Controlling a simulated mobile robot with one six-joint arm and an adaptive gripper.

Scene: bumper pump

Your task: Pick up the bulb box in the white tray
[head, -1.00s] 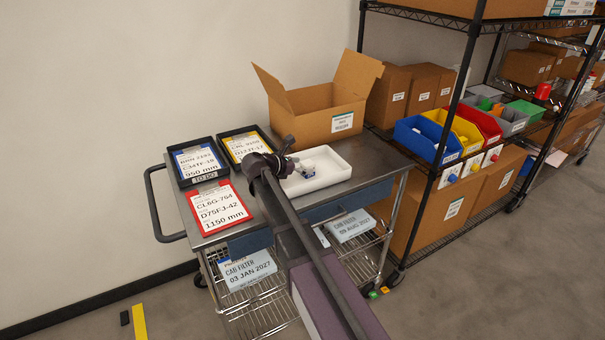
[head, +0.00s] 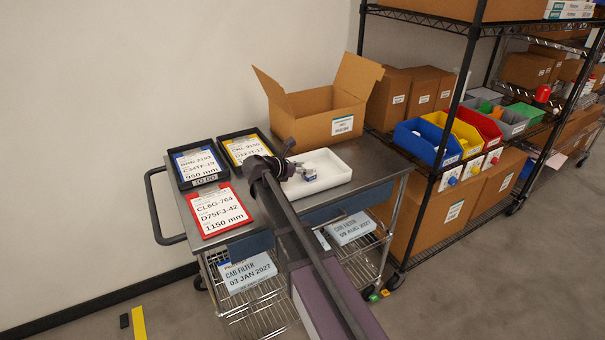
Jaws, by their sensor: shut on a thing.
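The white tray (head: 335,168) sits on the right part of the metal cart's top. The bulb box (head: 309,175) is a small white and blue box, seen at the left part of the tray. My gripper (head: 298,171) reaches in over the tray's left side and is shut on the bulb box. The box looks tilted. My arm hides the tray's left edge and part of the box, and I cannot tell whether the box touches the tray floor.
An open cardboard box (head: 325,118) stands behind the tray. Black trays with a blue card (head: 198,163) and a yellow card (head: 243,147), and a red-framed card (head: 219,209), lie to the left. A wire shelf with coloured bins (head: 424,139) stands to the right.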

